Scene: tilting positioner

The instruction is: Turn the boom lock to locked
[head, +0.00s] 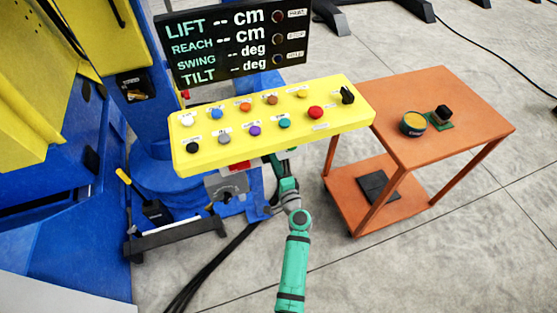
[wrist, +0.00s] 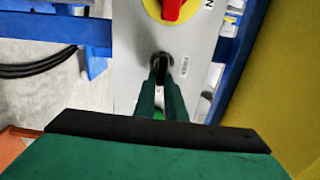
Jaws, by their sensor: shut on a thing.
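In the wrist view, my gripper's green fingers (wrist: 162,84) are shut on a small black round-ended part (wrist: 161,61), which looks like the boom lock's key or knob, on a grey panel (wrist: 127,60). The fingers hide most of this part, so I cannot tell its setting. A red rotary handle on a yellow disc (wrist: 172,9) sits just above it, cut by the frame's top. In the head view, the grey panel (head: 222,188) shows below the yellow console, and my gripper's tips are hidden there.
The yellow console (head: 190,163) with several coloured knobs overhangs my arm. A dark display (head: 235,45) stands behind it. Black cables (head: 212,272) lie on the floor.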

